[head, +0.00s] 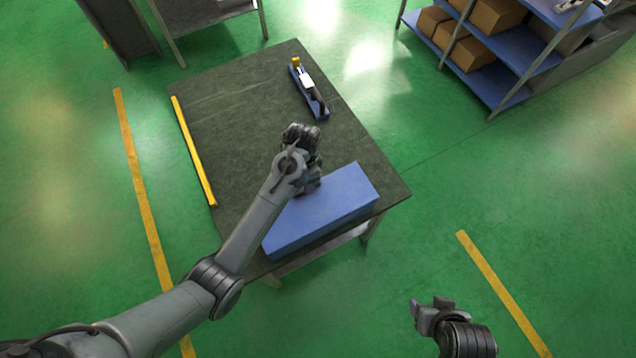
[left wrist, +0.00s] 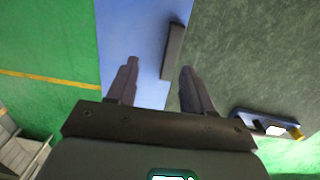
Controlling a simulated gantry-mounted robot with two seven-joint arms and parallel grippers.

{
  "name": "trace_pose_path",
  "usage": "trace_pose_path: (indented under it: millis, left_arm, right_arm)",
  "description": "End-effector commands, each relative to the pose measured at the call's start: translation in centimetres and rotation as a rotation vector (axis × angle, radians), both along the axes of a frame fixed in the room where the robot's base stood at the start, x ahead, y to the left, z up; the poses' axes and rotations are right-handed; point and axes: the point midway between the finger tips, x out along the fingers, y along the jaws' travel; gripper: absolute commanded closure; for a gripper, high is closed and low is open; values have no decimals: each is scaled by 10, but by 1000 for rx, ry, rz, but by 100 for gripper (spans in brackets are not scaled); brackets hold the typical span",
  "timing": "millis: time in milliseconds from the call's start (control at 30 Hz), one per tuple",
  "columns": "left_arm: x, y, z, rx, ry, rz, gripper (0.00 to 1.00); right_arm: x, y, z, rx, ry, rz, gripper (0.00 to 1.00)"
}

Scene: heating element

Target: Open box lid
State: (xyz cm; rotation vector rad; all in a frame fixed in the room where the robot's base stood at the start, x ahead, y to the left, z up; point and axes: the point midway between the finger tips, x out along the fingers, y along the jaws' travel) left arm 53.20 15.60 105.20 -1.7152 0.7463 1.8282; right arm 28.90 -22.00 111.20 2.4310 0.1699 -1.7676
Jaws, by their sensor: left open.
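The blue box (head: 325,212) lies shut near the table's front right edge. In the left wrist view, its blue top (left wrist: 125,30) shows a dark bar-like handle (left wrist: 174,48) along one edge. My left gripper (head: 314,186) is above the box's far edge, partly hidden by its own arm. In the left wrist view, its two fingers (left wrist: 159,66) are spread, with the handle lying between their lines, nearer the right finger. Contact cannot be told. My right gripper (head: 430,306) is off the table at lower right, its fingers apart and empty.
A blue holder with a white and yellow device (head: 309,88) lies at the table's back. A yellow strip (head: 193,150) runs along the left edge of the dark table (head: 235,105). Shelves with cardboard boxes (head: 472,50) stand at upper right. The table's middle left is clear.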

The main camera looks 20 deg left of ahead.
Motion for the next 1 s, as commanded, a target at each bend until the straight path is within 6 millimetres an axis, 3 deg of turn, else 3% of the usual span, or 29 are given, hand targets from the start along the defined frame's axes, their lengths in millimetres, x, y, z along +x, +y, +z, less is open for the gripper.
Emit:
trace_pose_path:
  millis: [133, 267, 700, 1000]
  left_arm:
    - [23, -2, 19, -3, -53, -1, 49]
    - [28, -2, 16, -3, -63, 0, 49]
    - [26, -2, -52, -4, -61, -1, 49]
    - [27, -2, -78, -3, -63, 1, 49]
  right_arm:
    - [0, 1, -5, 1, 0, 0, 38]
    - [0, 1, -4, 2, -1, 0, 38]
    - [0, 3, -2, 10, -1, -4, 38]
    - [0, 3, -3, 10, -1, -4, 38]
